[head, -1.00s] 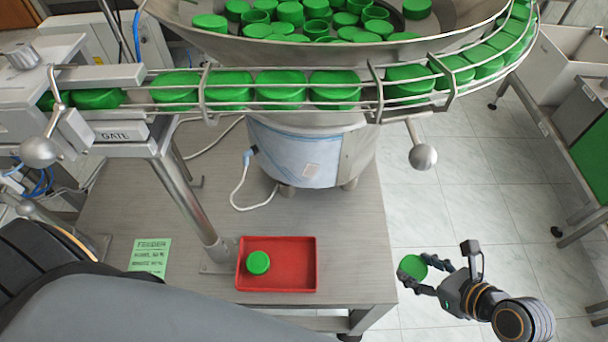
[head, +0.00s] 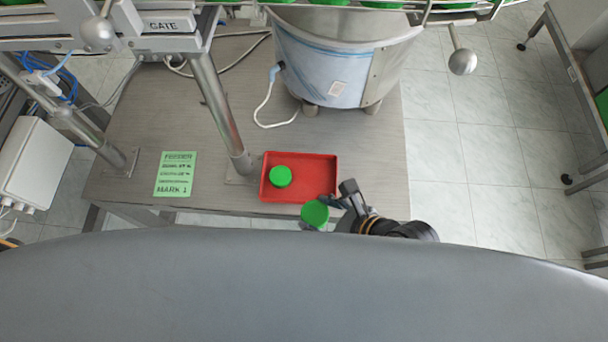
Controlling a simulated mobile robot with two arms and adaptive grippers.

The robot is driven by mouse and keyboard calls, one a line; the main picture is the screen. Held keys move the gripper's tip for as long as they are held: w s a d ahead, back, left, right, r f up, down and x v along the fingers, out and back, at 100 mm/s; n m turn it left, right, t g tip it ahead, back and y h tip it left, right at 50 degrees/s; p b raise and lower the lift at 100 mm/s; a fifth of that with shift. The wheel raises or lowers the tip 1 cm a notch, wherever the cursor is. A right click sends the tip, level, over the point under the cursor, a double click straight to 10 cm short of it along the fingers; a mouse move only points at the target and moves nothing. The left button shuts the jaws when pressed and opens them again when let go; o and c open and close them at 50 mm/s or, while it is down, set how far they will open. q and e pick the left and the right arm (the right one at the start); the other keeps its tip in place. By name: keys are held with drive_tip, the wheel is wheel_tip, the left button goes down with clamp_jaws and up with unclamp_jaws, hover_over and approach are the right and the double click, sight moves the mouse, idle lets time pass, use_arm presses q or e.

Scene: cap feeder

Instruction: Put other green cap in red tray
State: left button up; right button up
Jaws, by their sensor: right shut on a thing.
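The red tray (head: 322,181) lies on the table near its front edge. One green cap (head: 281,177) rests inside it, left of the middle. My right gripper (head: 318,212) is shut on another green cap (head: 314,214), in front of the tray. The fingers are partly hidden by the cap and my wrist. My left gripper is not in view.
A metal post (head: 221,115) stands on the table just left of the tray. The feeder bowl's base (head: 335,62) and a white cable are behind it. A green note (head: 175,174) lies to the left. The tray's right half is clear.

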drive_tip(key=w+f, duration=0.3)
drive_tip(key=w, duration=0.1)
drive_tip(key=w+f, duration=0.2)
drive_tip(key=w, duration=0.2)
drive_tip(key=w+f, duration=0.3)
drive_tip(key=w, duration=0.1)
drive_tip(key=shift+w+d+f, duration=0.25)
drive_tip(key=shift+w+f, duration=0.55)
drive_tip(key=shift+f, duration=0.05)
wheel_tip(320, 180, down, 2)
drive_tip(key=shift+f, duration=0.5)
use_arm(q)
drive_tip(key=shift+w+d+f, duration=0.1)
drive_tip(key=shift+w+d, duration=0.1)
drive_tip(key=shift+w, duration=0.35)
use_arm(e)
drive_tip(key=shift+f, duration=0.1)
